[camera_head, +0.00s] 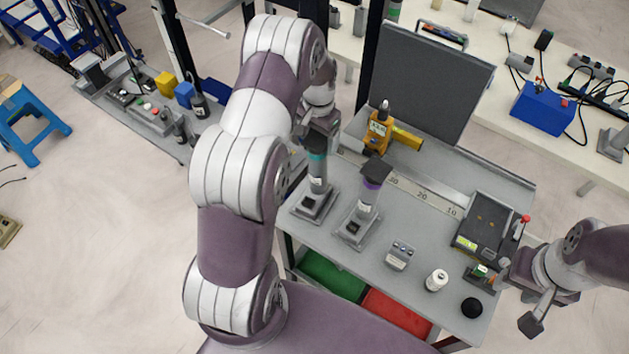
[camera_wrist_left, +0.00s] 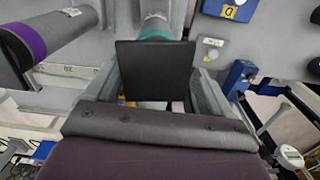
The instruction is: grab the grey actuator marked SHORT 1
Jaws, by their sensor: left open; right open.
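Two grey actuators stand upright on square bases on the grey table. One has a teal band (camera_head: 317,183); the other, to its right, has a purple band (camera_head: 367,194). I cannot read SHORT 1 on either. My left gripper (camera_head: 319,138) is over the top of the teal-banded one. In the left wrist view, the black square top (camera_wrist_left: 155,72) of the teal-banded actuator lies between my open left fingers (camera_wrist_left: 155,88); I cannot tell whether they touch it. The purple-banded actuator shows there at upper left (camera_wrist_left: 55,38). My right gripper (camera_head: 516,297) is open and empty at the table's right edge.
A yellow tool (camera_head: 379,132) and a dark upright panel (camera_head: 430,85) stand behind the actuators. A ruler strip (camera_head: 425,195), a black scale (camera_head: 484,228), a small grey box (camera_head: 399,255), a white bottle (camera_head: 436,280) and a black knob (camera_head: 471,307) occupy the right side.

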